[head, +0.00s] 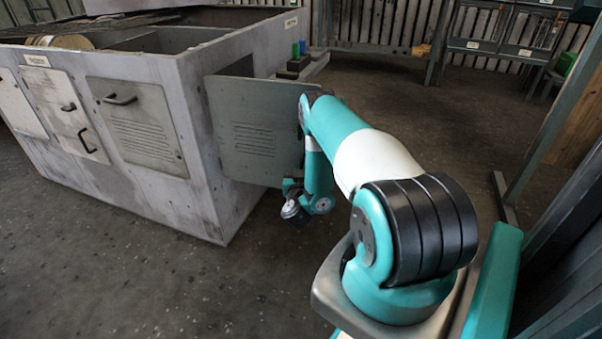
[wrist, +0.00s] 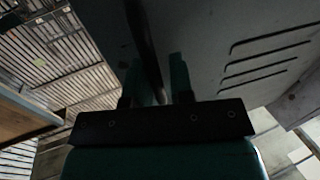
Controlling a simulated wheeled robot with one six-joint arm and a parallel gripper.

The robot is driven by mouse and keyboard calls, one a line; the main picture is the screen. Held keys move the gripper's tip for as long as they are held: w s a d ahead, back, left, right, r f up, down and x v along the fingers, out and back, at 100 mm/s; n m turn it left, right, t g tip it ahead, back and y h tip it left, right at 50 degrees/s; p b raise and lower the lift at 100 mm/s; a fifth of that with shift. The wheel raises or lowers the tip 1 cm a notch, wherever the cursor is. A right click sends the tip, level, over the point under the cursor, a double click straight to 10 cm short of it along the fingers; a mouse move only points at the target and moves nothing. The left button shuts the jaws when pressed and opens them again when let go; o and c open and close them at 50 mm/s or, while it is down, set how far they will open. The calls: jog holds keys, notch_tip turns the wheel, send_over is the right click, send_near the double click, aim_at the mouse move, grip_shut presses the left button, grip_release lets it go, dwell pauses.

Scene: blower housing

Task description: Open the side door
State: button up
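The side door (head: 255,130), a grey louvred panel, stands swung out from the right side of the blower housing (head: 130,130). A dark opening shows above its top edge. My gripper (head: 294,207) is low by the door's right edge, partly hidden by my arm. In the wrist view the door's louvred face (wrist: 265,50) fills the upper right. A dark bar-like handle (wrist: 146,45) runs down between the two teal fingers of my gripper (wrist: 160,78). The fingers lie close on either side of it; whether they press on it is too dark to tell.
The housing's front has closed panels with handles (head: 120,99). A small bench with blue and green items (head: 300,62) stands behind the door. A rack (head: 500,30) stands at the back right and posts (head: 560,110) at the right. The floor (head: 290,285) in front is clear.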

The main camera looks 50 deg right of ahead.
jog(key=shift+s, duration=0.1)
dwell(0.3)
jog(key=p+v, duration=1.7)
jog(key=p, duration=0.7)
jog(key=shift+a, duration=0.15)
jog(key=shift+r, duration=0.1)
